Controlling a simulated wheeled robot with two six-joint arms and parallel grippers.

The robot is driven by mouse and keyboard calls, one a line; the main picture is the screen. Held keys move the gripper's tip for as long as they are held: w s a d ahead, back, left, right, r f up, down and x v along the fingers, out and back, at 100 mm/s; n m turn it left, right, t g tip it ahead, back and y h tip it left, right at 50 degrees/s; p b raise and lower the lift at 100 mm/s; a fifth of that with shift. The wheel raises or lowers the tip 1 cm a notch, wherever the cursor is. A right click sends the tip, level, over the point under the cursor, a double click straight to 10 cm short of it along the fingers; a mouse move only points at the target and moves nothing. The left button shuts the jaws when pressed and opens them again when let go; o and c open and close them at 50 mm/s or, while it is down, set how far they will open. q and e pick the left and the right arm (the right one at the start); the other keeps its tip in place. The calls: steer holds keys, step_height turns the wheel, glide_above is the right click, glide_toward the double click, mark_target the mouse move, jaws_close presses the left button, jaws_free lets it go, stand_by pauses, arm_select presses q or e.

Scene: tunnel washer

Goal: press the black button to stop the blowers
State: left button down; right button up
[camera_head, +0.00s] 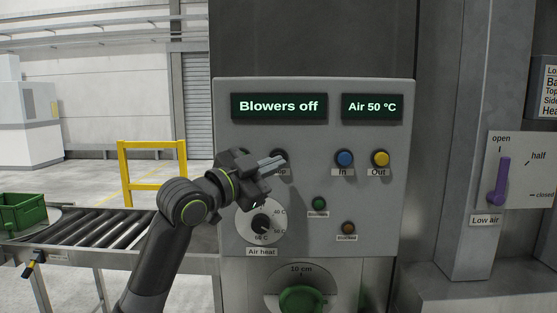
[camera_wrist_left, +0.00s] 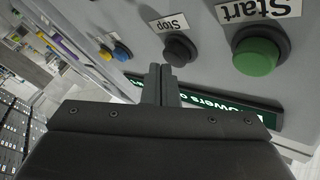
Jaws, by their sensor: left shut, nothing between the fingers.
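The black button (camera_wrist_left: 181,50), labelled Stop, shows in the left wrist view on the grey panel. In the head view only its upper edge (camera_head: 280,153) shows behind my left gripper (camera_head: 281,161). My left gripper is shut and empty, its fingertips in front of the panel at the black button. In the left wrist view the fingertips (camera_wrist_left: 161,69) lie just beside the button; I cannot tell whether they touch it. The display (camera_head: 279,107) reads "Blowers off". My right gripper is not in view.
The green Start button (camera_wrist_left: 256,56) is beside the black one. The blue In button (camera_head: 344,158) and yellow Out button (camera_head: 380,158) are to the right in the head view. The Air heat dial (camera_head: 261,222) is below my gripper. A purple lever (camera_head: 498,181) is far right.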

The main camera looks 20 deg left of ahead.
arm_select(q)
steer(key=shift+s, duration=0.35)
steer(key=shift+d, duration=0.1)
steer(key=s, duration=0.2)
steer(key=s+d, duration=0.1)
steer(key=s, duration=0.1)
steer(key=shift+s+d+p, duration=0.2)
steer(key=shift+s+p, duration=0.2)
stand_by(0.4)
